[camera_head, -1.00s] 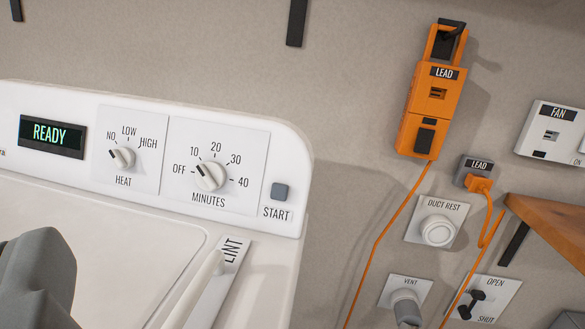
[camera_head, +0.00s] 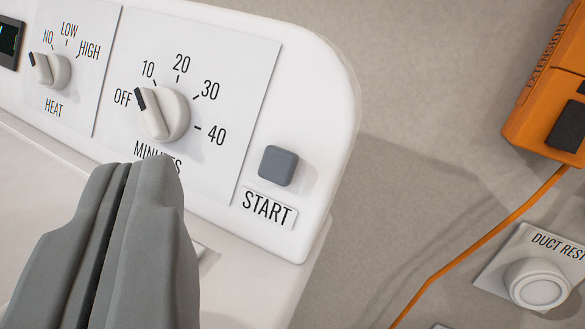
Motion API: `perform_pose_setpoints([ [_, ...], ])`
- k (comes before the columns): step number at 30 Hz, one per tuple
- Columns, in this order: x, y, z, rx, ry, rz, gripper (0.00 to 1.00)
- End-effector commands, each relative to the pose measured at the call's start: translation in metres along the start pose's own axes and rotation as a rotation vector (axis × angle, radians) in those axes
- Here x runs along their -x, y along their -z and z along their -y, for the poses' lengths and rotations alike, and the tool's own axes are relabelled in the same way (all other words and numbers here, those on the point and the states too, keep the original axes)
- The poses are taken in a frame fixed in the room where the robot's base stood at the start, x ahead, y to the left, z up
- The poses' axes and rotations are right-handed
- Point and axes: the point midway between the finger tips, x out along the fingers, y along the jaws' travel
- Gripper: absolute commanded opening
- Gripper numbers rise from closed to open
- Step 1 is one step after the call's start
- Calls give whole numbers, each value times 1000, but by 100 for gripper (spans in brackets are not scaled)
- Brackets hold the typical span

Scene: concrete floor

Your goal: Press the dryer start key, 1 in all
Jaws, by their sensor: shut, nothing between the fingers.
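The start key (camera_head: 278,166) is a small blue-grey square button on the white dryer panel (camera_head: 322,105), above a label reading START. It stands out from the panel. My gripper (camera_head: 145,168) is at the lower left, its two grey fingers shut together with nothing between them. In the picture the fingertips lie left of the start key, apart from it, and cover part of the MINUTES label. The minutes dial (camera_head: 164,114) has its dark mark toward OFF. The heat dial (camera_head: 50,70) has its mark near NO.
The dark display (camera_head: 9,42) is cut off at the left edge. Right of the panel, an orange extension box (camera_head: 553,90) with an orange cord (camera_head: 470,247) hangs on the grey wall. A round duct rest knob (camera_head: 537,284) is at the lower right.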

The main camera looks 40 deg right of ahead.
Motion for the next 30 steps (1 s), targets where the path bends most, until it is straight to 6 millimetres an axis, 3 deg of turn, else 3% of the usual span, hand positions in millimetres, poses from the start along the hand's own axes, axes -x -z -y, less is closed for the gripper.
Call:
perform_pose_setpoints([
  [14, -3, -3, -2, 0, 0, 0, 0],
  [30, -45, -33, -32, 0, 1, 0, 0],
])
